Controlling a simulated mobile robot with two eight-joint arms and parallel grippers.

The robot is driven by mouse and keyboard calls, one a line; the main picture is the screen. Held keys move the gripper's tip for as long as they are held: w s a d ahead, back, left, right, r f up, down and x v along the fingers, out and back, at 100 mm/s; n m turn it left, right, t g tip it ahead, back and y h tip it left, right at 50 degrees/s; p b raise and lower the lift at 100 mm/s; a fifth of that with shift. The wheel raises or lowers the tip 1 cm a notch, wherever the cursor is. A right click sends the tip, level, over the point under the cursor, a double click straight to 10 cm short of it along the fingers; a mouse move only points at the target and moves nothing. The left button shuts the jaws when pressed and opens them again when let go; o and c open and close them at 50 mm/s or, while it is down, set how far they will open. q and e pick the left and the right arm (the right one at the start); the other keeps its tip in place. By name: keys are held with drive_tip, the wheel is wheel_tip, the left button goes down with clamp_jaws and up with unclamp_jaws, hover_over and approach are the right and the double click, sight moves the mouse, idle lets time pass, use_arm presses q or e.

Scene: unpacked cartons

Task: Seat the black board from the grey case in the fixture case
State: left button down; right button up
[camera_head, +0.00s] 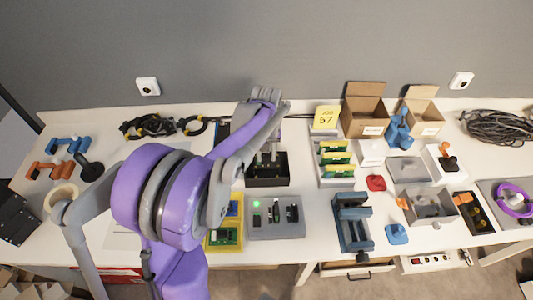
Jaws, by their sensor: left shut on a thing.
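My left gripper (268,158) reaches down from my purple and grey arm to a dark open case (268,182) near the middle of the table. It is shut on a small dark piece, which looks like the black board, mostly hidden between the fingers and against the dark case. I cannot tell whether the piece touches the case. A flat grey case (276,231) lies just in front, with a green light and several small dark parts in it. I cannot tell for sure which case is the fixture. My right gripper is not in view.
Left of the grey case is a yellow tray (226,241) with a green board. To the right stand a rack of green-yellow boards (335,158), a yellow sign (326,117), a blue-grey vise (353,222) and open cartons (364,107). Black cables (147,126) lie at the back left.

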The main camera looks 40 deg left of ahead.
use_arm(q)
drive_tip(key=shift+f+b, duration=1.9)
drive_tip(key=shift+f, duration=0.95)
drive_tip(key=shift+c, duration=1.9)
unclamp_jaws()
drive_tip(key=shift+r, duration=0.1)
wheel_tip(320, 180, up, 11)
drive_tip(key=shift+f+p, duration=0.2)
drive_tip(key=shift+p, duration=0.4)
